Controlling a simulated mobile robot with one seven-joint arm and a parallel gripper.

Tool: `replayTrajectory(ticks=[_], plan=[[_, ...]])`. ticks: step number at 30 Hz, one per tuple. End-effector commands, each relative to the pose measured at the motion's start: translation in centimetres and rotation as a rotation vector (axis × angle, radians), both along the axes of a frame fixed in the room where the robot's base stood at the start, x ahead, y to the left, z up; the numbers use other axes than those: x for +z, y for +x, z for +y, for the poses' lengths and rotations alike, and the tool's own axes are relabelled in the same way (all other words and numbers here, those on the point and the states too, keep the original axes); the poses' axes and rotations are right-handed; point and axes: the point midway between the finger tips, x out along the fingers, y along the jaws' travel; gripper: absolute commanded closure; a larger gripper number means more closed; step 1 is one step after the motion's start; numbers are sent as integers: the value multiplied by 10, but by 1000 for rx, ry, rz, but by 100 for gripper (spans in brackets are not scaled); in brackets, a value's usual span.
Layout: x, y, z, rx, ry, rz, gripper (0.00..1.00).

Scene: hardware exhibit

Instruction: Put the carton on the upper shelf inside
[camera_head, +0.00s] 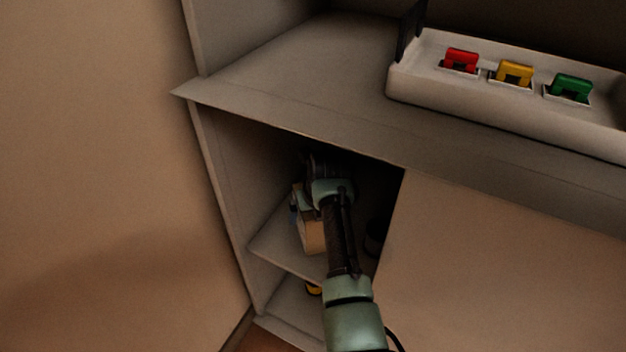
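A tan carton (313,233) is inside the open cabinet, on or just above the upper shelf (276,243); I cannot tell whether it touches the shelf. My arm reaches into the cabinet opening from the lower right. My gripper (303,205) is at the carton's upper left side, mostly hidden by my own wrist. Its fingers are too dark and small to show whether they are open or shut on the carton. The carton's right side is hidden behind my forearm.
A dark round object (375,238) stands right of my arm inside the cabinet. A yellow item (314,289) lies in the lower compartment. The counter (300,75) overhangs the opening and holds a white tray (405,85) with red, yellow and green pieces. A cabinet panel (480,270) bounds the opening's right.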

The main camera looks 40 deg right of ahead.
Motion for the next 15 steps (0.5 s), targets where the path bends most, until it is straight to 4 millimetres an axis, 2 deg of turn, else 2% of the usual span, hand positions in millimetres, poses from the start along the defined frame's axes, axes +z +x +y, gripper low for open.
replayTrajectory(ticks=[6, 15], plan=[[5, 0, 0, 0, 0, -1, 0], [50, -15, 7, 0, -1, -2, 0]])
